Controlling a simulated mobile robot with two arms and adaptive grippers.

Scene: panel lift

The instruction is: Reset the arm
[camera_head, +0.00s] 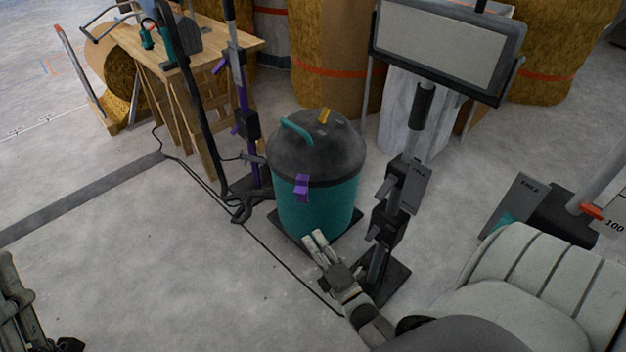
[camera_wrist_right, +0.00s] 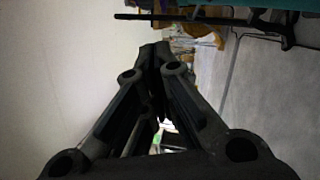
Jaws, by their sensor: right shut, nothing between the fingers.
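My right gripper (camera_head: 314,240) is in the lower middle of the head view, in front of the teal and black drum vacuum (camera_head: 318,205). It is shut and empty. The right wrist view shows its fingers (camera_wrist_right: 152,52) meeting at the tips. I cannot tell from the head view whether it touches the vacuum. The lower left corner of the head view shows part of my left arm (camera_head: 22,310); its fingertips are not clearly visible.
A post with a grey panel (camera_head: 445,45) stands right of the vacuum on a dark base plate (camera_head: 388,278). A purple-clamped stand (camera_head: 240,100) and a wooden workbench (camera_head: 205,50) are behind left. A black cable (camera_head: 265,250) crosses the floor.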

